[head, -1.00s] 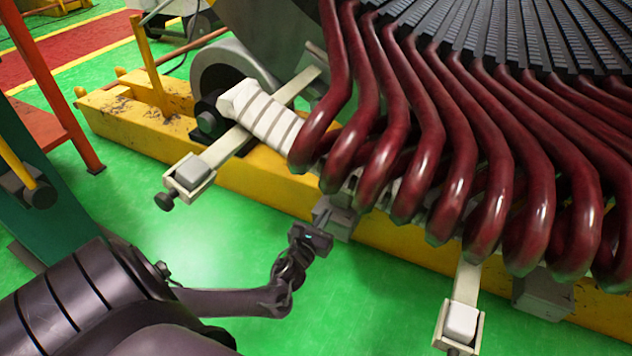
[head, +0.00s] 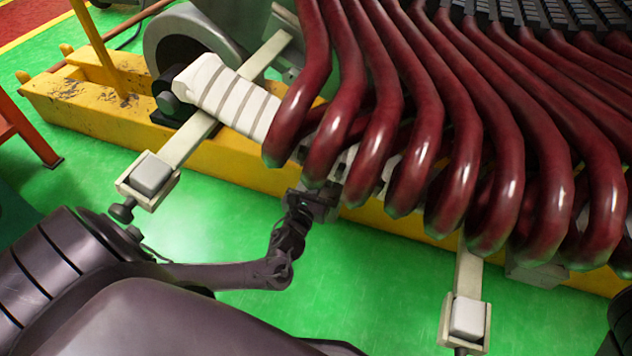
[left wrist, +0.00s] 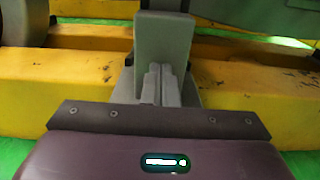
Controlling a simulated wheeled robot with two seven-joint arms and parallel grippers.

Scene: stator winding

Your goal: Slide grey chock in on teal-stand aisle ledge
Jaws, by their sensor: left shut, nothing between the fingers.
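My left gripper (head: 325,190) is shut and empty, low over the floor in front of the yellow base, under the dark red coils. In the left wrist view its closed fingers (left wrist: 160,86) point at a grey upright bracket (left wrist: 164,45) on the yellow beam; I cannot tell if they touch. A pale grey block (head: 151,174) sits in a holder at the left bar's end, and another pale block (head: 467,317) sits in the lower right holder. I cannot tell whether either is the chock. The teal stand's ledge is not clearly visible. My right gripper is not in view.
The coils (head: 440,130) overhang the yellow base (head: 110,120). A white-wrapped piece (head: 225,92) lies across the left bar (head: 190,135). An orange leg (head: 30,137) stands at the left edge.

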